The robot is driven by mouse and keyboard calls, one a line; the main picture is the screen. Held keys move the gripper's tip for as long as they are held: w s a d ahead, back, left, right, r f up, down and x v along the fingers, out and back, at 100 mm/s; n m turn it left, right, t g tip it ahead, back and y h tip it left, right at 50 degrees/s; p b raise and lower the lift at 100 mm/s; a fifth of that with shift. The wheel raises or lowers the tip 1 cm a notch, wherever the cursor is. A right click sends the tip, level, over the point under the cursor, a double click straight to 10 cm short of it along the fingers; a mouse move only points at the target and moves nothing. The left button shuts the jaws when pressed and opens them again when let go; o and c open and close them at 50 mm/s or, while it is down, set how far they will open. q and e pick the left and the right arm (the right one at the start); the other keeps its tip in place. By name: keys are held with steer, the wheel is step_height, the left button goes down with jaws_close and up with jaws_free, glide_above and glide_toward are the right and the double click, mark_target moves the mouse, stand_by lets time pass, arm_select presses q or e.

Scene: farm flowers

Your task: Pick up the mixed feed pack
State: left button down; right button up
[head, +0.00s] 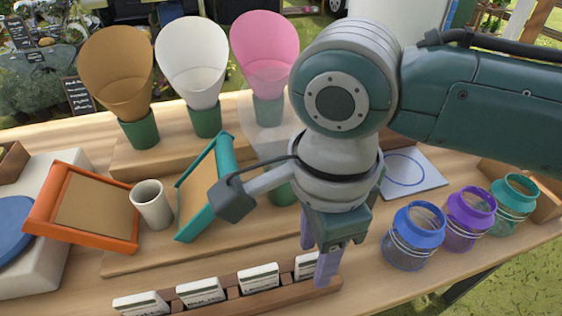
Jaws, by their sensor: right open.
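Several small white packs stand in a row in slots of a wooden rack (235,292) along the front of the table. Their printed labels are too small to read, so I cannot tell which is the mixed feed pack. From left to right I see a first pack (141,304), a second pack (200,291), a third pack (258,277) and a fourth pack (307,267). My right gripper (316,252) is open and points down at the rack's right end, its fingers partly covering the fourth pack. I cannot tell whether they touch it. My left gripper is out of view.
Blue (413,236), purple (469,217) and teal (513,203) jars stand at right. A white cup (151,204) stands between an orange-framed board (90,208) and a teal-framed board (203,189). Brown (117,70), white (191,60) and pink (264,50) cones stand behind.

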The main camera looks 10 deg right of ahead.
steer(key=shift+f, duration=0.4)
steer(key=shift+c, duration=0.3)
jaws_close()
